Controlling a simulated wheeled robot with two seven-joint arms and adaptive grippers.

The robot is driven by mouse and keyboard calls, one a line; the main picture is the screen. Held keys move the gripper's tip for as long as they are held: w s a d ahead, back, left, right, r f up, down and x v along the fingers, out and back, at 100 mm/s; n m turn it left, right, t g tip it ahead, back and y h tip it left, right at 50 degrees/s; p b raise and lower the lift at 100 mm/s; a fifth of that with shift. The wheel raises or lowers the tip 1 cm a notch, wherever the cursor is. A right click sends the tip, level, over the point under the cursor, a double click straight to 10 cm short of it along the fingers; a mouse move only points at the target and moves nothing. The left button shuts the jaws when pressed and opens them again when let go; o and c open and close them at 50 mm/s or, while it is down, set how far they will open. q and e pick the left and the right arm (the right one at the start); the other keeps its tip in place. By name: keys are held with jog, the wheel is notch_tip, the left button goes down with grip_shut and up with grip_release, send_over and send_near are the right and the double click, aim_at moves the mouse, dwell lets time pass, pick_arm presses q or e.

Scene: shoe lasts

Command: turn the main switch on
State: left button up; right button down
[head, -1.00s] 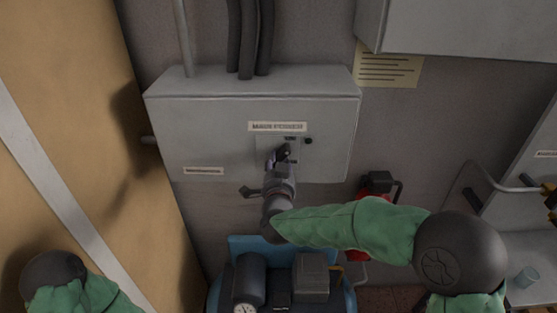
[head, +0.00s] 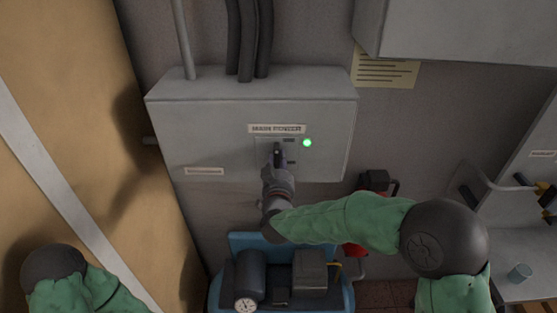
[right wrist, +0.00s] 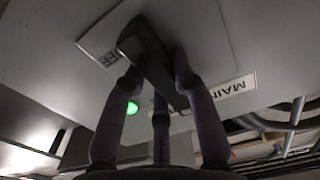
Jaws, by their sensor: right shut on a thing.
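The main switch is a dark lever on a small plate on the front of a grey wall box (head: 215,122). A label (head: 277,128) sits above it. A lamp (head: 307,143) beside the switch plate glows green. My right gripper (head: 277,160) is at the switch, shut on the lever. In the right wrist view the fingers stand around the dark lever (right wrist: 150,60), and the green lamp (right wrist: 132,108) is lit behind them. The gripper partly hides the lever in the head view. My left gripper is out of frame; only part of that arm shows at lower left.
A blue machine with a gauge (head: 245,304) stands below the box. A red object (head: 354,250) is partly hidden behind my right arm.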

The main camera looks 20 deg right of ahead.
jog(key=shift+f, duration=0.1)
dwell(0.4)
jog(key=c, duration=1)
grip_release()
jog(key=shift+s, duration=0.15)
jog(key=v, duration=1.1)
jog(key=shift+s+a, duration=0.2)
jog(key=shift+s, duration=0.15)
